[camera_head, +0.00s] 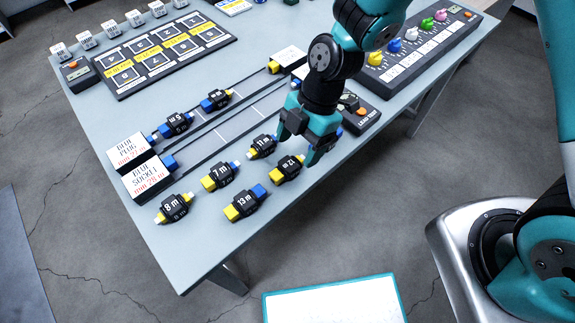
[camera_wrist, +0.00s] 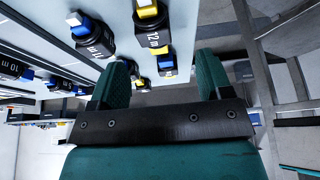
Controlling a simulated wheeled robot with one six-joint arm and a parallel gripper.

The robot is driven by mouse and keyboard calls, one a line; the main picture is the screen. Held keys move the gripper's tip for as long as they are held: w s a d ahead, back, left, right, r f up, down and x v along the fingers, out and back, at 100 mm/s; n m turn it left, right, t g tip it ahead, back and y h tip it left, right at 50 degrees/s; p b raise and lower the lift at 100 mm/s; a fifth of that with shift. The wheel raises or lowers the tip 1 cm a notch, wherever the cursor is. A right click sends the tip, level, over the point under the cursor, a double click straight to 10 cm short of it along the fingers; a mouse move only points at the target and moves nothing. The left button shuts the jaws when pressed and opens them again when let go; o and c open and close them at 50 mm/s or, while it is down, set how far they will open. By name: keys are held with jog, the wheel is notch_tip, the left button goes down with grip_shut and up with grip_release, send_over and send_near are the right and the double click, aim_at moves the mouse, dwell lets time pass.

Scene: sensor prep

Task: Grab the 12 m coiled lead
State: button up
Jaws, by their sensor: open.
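The 12 m coiled lead (camera_head: 287,169) is a black block with yellow ends, lying on the grey table near its front edge. In the wrist view its label "12 m" (camera_wrist: 153,40) reads at the top, just beyond the fingers. My gripper (camera_head: 298,150) is open, with its fingers pointing down above and beside the lead. In the wrist view the two teal fingers (camera_wrist: 163,78) stand apart. The lead is not clasped; I cannot tell whether a finger touches it. Another lead with a blue and yellow end (camera_wrist: 167,66) shows between the fingers.
The 11 m lead (camera_head: 262,146) lies close to the left of my gripper. The 7 m (camera_head: 220,177), 13 m (camera_head: 245,204) and 8 m (camera_head: 174,208) leads lie further left. A lead test box (camera_head: 360,112) stands behind my gripper. The table's front corner is bare.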

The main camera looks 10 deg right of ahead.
aim_at(287, 165)
jog(key=x, duration=0.4)
jog(key=p+x, duration=0.1)
jog(key=x, duration=0.1)
jog(key=shift+w+a+f, duration=0.2)
jog(key=shift+w+a, duration=0.05)
jog(key=c, duration=1)
